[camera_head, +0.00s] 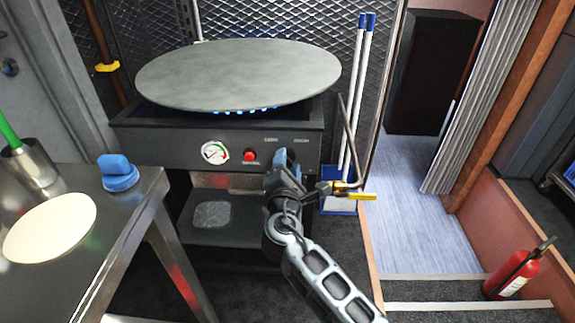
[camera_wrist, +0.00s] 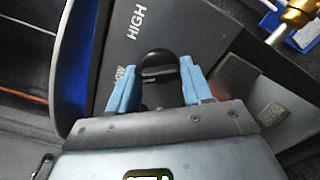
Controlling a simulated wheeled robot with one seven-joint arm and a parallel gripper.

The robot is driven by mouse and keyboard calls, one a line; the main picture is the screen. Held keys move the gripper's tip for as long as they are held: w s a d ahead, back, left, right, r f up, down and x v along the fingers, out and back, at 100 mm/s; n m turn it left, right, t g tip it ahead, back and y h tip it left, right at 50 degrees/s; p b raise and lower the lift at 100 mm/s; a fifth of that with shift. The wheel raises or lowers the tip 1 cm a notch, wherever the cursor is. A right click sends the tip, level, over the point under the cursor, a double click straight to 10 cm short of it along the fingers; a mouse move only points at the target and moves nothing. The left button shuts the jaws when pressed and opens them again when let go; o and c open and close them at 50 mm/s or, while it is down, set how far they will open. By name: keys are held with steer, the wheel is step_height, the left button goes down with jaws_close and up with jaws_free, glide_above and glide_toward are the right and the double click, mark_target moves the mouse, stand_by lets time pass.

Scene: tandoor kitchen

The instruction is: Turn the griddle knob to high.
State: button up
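The griddle is a large round grey plate (camera_head: 240,75) on a dark burner box (camera_head: 180,132), with blue flames under it. The black griddle knob (camera_wrist: 160,62) shows in the wrist view on the dark front panel, beside the printed word HIGH and a partly covered second label. My gripper (camera_head: 283,158) is at the right part of the panel and hides the knob in the head view. In the wrist view, the blue fingers of my gripper (camera_wrist: 160,72) stand apart on either side of the knob. I cannot tell whether they touch it.
A dial gauge (camera_head: 214,153) and a red button (camera_head: 250,155) sit on the panel left of my gripper. A brass valve (camera_head: 343,187) with a yellow handle is close on the right. A steel table (camera_head: 120,205) stands at the left; a fire extinguisher (camera_head: 513,273) is at the right.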

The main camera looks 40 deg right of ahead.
steer(key=c, duration=0.6)
steer(key=shift+f+m+b, duration=0.15)
steer(key=shift+m+b, duration=0.15)
steer(key=shift+b, duration=0.1)
steer(key=shift+f+m+b, duration=0.15)
steer(key=shift+m+b, duration=0.75)
steer(key=shift+b, duration=0.15)
steer(key=m+b, duration=0.3)
steer(key=shift+f+m+b, duration=0.15)
steer(key=shift+m+b, duration=0.15)
steer(key=m+b, duration=0.4)
steer(key=shift+f, duration=0.1)
steer(key=m+b, duration=0.3)
steer(key=shift+m, duration=0.4)
